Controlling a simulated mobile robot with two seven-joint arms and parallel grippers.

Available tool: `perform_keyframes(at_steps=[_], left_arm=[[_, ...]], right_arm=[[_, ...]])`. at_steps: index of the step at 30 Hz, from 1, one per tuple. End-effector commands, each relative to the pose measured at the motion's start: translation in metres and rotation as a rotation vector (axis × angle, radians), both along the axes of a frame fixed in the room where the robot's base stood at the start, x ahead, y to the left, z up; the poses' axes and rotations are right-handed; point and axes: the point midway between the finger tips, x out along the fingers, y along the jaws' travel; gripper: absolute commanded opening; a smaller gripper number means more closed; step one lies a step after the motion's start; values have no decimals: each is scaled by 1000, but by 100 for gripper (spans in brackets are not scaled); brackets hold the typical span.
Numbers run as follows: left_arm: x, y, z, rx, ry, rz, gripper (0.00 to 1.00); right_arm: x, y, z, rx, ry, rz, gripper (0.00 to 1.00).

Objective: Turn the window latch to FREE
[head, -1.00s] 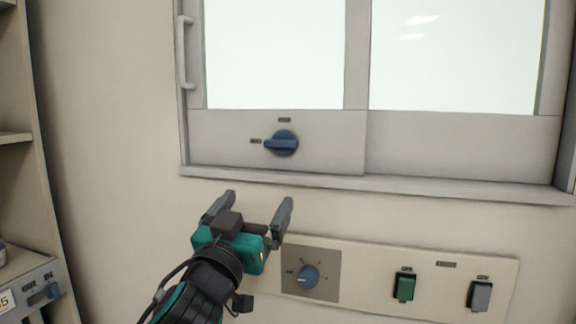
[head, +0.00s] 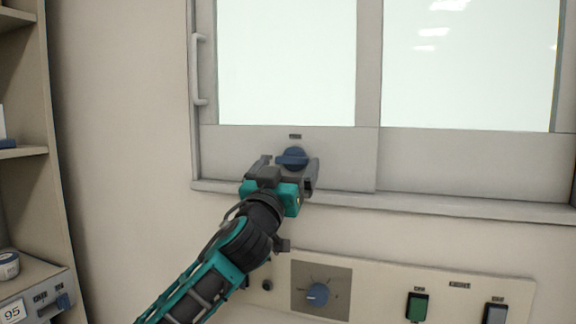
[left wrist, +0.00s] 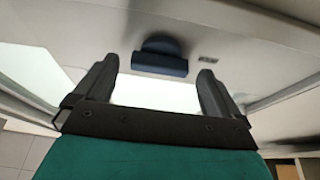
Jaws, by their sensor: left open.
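The window latch (head: 292,157) is a round blue knob with a bar handle on the lower frame of the left window pane. Its bar lies roughly level, pointing left. A small label (head: 295,136) sits above it; the label to its left is hidden by my gripper. My left gripper (head: 288,170) is open just in front of and below the latch, with a finger toward each side. In the left wrist view the latch (left wrist: 160,56) shows beyond and between the two open fingers, not gripped. My right gripper is not in view.
A vertical window handle (head: 197,70) is at the left edge of the window. Below the sill (head: 420,203) a panel carries a blue dial (head: 318,294), a green switch (head: 417,307) and a grey switch (head: 495,313). A shelf unit (head: 40,200) stands at the left.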

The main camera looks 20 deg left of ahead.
Motion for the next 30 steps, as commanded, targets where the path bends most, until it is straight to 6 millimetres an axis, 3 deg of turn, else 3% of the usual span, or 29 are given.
perform_keyframes(at_steps=[13, 30], left_arm=[[8, -1, 3, 0, 1, 0, 97], [8, 0, 3, 0, 1, 0, 42]], right_arm=[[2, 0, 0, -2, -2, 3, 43], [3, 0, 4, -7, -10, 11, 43]])
